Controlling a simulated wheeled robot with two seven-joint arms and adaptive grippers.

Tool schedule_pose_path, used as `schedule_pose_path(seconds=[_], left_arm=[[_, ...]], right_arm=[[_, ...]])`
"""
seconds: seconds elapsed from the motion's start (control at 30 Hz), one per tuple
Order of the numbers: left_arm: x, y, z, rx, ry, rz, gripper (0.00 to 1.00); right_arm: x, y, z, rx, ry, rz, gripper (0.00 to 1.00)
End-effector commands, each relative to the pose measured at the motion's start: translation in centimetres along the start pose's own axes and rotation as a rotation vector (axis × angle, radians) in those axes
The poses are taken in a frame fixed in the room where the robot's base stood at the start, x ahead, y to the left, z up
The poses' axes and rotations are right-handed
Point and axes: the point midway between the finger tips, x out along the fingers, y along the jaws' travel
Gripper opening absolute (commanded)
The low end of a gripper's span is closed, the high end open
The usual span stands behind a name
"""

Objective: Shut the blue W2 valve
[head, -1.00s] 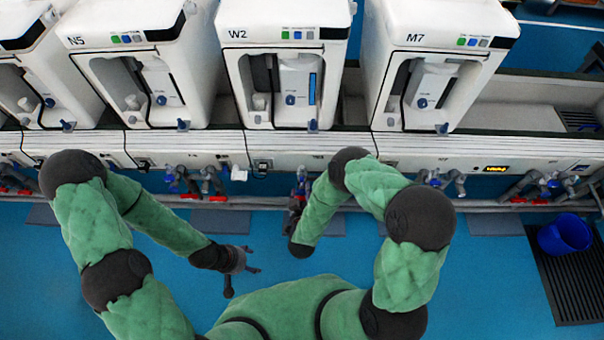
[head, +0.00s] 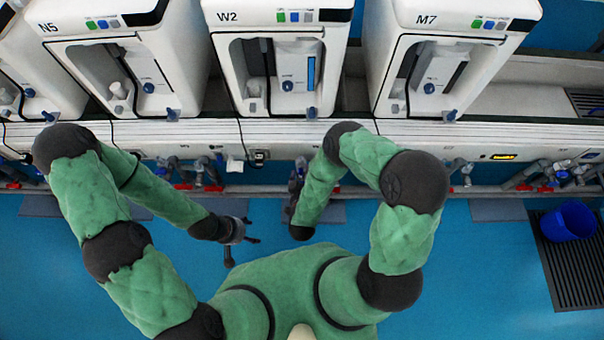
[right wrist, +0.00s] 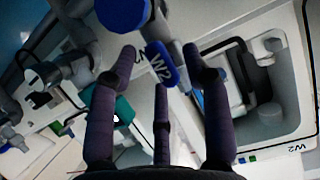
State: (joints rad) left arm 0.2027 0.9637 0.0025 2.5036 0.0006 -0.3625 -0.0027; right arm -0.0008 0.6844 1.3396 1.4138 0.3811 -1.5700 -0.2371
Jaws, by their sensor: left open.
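The W2 machine (head: 222,50) stands at the back middle in the head view. In the right wrist view a blue valve handle (right wrist: 161,71) marked W2 lies between the fingertips of my right gripper (right wrist: 160,62). The fingers stand apart on both sides of the handle; firm contact cannot be told. In the head view my right gripper (head: 297,175) is at the pipes below the W2 machine, partly hidden by my forearm, and the valve is too small to make out. My left gripper (head: 240,238) is open and empty above the blue floor.
The N5 machine (head: 190,60) and the M7 machine (head: 375,60) flank W2. Pipes with blue and red valves (head: 545,180) run along the bench front. A blue round part (right wrist: 122,12) is close above the fingers. A blue bucket (head: 568,221) stands at the right.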

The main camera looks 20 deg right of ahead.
Motion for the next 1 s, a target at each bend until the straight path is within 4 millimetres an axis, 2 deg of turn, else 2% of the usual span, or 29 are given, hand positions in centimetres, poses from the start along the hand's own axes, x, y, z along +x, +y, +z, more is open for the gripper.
schedule_pose_path(seconds=[0.03,0.13,0.57,1.0], left_arm=[[0.00,0.00,0.00,0.000,0.000,0.000,0.65],[0.00,0.00,0.00,0.000,0.000,0.000,0.65],[0.00,0.00,-0.02,0.000,0.000,0.000,0.65],[0.01,0.00,-0.02,0.000,0.000,0.000,0.65]], right_arm=[[0.01,-0.01,-0.01,0.000,0.000,0.000,0.29],[0.02,-0.01,-0.02,0.000,0.000,0.000,0.01],[0.07,0.11,-0.03,0.047,0.001,-0.018,0.00],[0.21,0.55,0.24,0.357,0.000,-0.141,0.00]])
